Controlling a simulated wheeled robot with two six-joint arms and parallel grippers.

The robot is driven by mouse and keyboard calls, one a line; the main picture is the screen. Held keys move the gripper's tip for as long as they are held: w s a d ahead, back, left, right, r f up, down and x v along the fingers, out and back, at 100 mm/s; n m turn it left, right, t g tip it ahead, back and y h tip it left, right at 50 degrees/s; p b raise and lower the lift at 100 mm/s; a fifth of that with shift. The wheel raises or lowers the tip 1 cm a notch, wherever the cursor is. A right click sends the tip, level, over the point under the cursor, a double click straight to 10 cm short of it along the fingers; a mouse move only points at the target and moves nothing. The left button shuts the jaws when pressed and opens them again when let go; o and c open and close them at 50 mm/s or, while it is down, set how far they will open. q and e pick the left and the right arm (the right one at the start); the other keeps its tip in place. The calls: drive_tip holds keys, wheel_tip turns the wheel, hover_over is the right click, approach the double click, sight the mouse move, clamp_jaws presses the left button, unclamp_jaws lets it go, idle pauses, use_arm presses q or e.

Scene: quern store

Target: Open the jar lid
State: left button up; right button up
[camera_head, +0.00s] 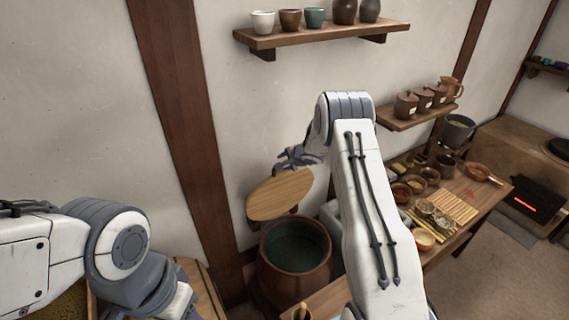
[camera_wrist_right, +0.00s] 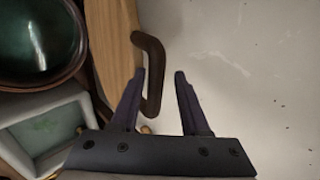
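A large brown jar (camera_head: 296,262) with a dark green inside stands against the wall; its mouth is uncovered. Its round wooden lid (camera_head: 279,196) is off the mouth, tilted above and behind it. My right gripper (camera_head: 293,158) is at the lid's upper edge. In the right wrist view, the lid (camera_wrist_right: 112,45) has a dark bent handle (camera_wrist_right: 152,75) that reaches between the fingers of my right gripper (camera_wrist_right: 159,74). The fingers are apart, with a gap between handle and right finger. The jar's rim (camera_wrist_right: 82,50) shows at left. My left arm is at lower left, its fingers not visible.
A pale square basin (camera_wrist_right: 48,125) stands beside the jar. A wooden table (camera_head: 468,215) with bowls and a bamboo mat (camera_head: 455,207) is at right. A wall shelf (camera_head: 322,36) with cups is above.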

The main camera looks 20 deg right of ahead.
drive_tip(key=shift+s+f, duration=0.15)
drive_tip(key=shift+f, duration=0.15)
drive_tip(key=shift+s+r, duration=0.35)
drive_tip(key=b+v, duration=0.1)
drive_tip(key=v, duration=0.8)
drive_tip(key=shift+r+b, duration=0.35)
drive_tip(key=shift+r, duration=0.05)
